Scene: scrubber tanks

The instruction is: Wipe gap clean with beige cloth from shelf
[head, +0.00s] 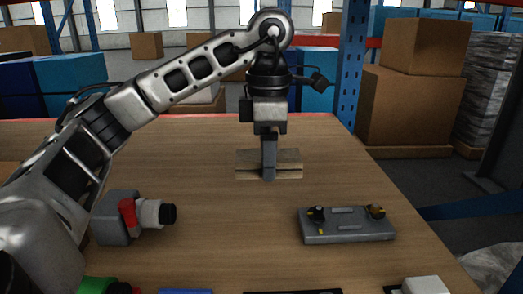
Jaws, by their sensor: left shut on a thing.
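My left gripper (268,168) points straight down over the far middle of the wooden table and is shut on a folded beige cloth (288,172). The cloth lies flat at the tabletop and shows on both sides of the fingers. Whether it touches the wood all along its underside I cannot tell. My right gripper is not in view. I cannot make out which spot is the gap. A grey block (110,222) with a red lever and a white, black-capped fitting stands at the left. A grey panel (347,235) with two knobs lies at the right.
The wooden tabletop (225,235) is clear between the grey block and the panel. Along the near edge are a green part (98,285), a blue item (185,291) and a white block (425,285), all cut off. A blue rack post (350,70) stands behind.

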